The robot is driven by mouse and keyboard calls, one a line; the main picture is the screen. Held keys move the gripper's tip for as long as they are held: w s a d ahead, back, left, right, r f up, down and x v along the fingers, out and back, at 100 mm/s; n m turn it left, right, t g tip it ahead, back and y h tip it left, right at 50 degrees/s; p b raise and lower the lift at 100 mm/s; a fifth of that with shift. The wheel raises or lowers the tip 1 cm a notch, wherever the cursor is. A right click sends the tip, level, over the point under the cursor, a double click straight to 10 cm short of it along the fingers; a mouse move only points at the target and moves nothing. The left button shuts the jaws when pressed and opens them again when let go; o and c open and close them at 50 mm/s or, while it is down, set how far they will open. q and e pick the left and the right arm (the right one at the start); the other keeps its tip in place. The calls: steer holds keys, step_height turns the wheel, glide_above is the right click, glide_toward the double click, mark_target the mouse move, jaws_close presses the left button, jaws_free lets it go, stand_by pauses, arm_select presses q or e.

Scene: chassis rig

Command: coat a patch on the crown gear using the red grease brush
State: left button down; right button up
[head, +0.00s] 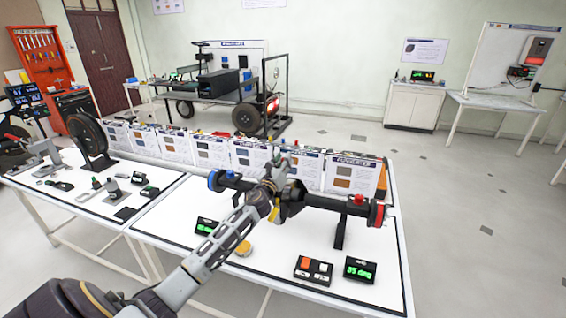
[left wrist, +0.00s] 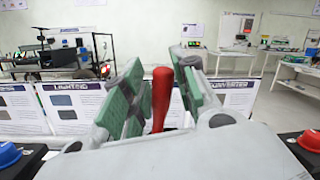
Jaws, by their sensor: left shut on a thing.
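My left gripper (head: 277,170) is over the middle of a dark axle assembly (head: 335,205) on the white table. In the left wrist view its green-padded fingers (left wrist: 153,95) are closed around a red handle (left wrist: 161,92), which stands upright between them. I take this to be the grease brush; its bristles are hidden. The round dark housing (head: 291,203) in the middle of the axle is partly behind the gripper. I cannot make out the crown gear, or whether the brush touches it. My right gripper is not in view.
The axle has a blue end (head: 213,180) and a red end (head: 377,214). A yellow round tin (head: 243,249), a switch box (head: 313,270) and a green-lit display (head: 360,270) lie in front. Upright info boards (head: 301,170) line the table's back.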

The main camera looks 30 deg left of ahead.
arm_select(q)
steer(key=shift+s+a, duration=0.25)
steer(key=shift+a, duration=0.9)
steer(key=shift+a, duration=0.1)
steer(key=shift+s+a+r, duration=0.1)
steer(key=shift+s+a, duration=0.1)
steer(key=shift+a, duration=0.45)
steer(key=shift+s+a, duration=0.15)
steer(key=shift+a, duration=0.45)
steer(key=shift+w+a+b, duration=0.15)
steer(key=shift+w+b, duration=0.2)
steer(key=shift+b, duration=0.05)
steer(key=shift+w+d+f, duration=0.1)
steer(key=shift+w+d, duration=0.05)
steer(key=shift+d, duration=0.6)
steer(key=shift+w+d+f, duration=0.1)
steer(key=shift+w+d, duration=0.05)
steer(key=shift+d, duration=0.55)
steer(key=shift+d, duration=0.15)
